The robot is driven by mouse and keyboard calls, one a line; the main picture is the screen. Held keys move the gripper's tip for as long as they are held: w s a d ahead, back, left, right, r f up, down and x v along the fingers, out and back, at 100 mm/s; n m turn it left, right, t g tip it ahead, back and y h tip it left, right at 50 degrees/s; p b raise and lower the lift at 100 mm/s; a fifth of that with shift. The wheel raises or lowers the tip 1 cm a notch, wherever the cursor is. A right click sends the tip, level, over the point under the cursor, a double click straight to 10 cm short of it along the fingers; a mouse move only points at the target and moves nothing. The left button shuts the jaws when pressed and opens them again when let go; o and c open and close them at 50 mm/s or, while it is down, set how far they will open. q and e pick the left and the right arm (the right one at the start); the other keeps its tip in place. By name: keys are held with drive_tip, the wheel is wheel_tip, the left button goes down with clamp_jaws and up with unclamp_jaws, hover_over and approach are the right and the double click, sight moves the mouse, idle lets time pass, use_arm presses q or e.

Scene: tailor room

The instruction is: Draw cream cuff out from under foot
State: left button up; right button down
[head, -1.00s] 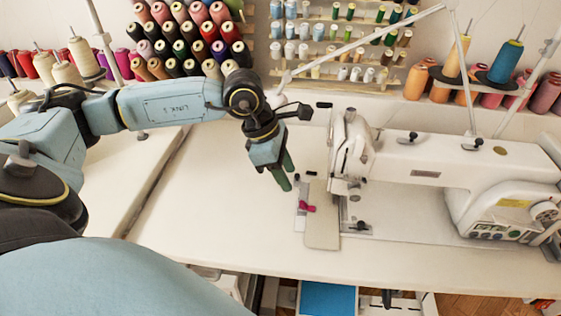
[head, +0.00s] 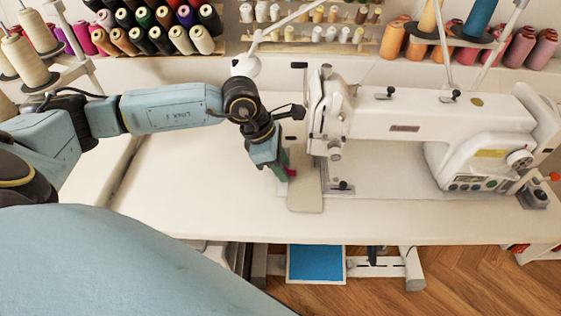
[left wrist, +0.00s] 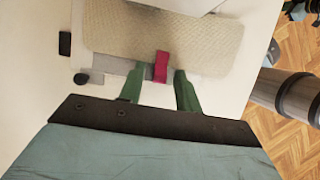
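The cream cuff (head: 306,195) lies flat on the sewing table, its upper end running in by the sewing head (head: 328,115). In the left wrist view it is a woven cream piece (left wrist: 195,45) with a red-pink tab (left wrist: 160,66) on its near edge. My left gripper (head: 285,175) is low at the cuff's left edge. In the left wrist view its green fingers (left wrist: 158,92) stand apart, one on each side of the tab, with gaps visible. The presser foot's contact with the cuff is too small to make out. My right gripper is not in view.
The white sewing machine (head: 405,130) stands right of the cuff. The tabletop (head: 190,185) left of it is clear. Thread spools (head: 180,40) stand behind. A blue pedal (head: 316,264) is under the table's front edge.

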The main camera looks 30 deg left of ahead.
use_arm(q)
clamp_jaws()
drive_tip(key=shift+a, duration=0.1)
drive_tip(key=shift+s+a, duration=0.6)
drive_tip(key=shift+a, duration=0.3)
drive_tip(key=shift+r, duration=0.1)
drive_tip(key=shift+s+a+r+p, duration=0.15)
drive_tip(key=shift+r+p, duration=1.3)
drive_tip(key=shift+r, duration=0.8)
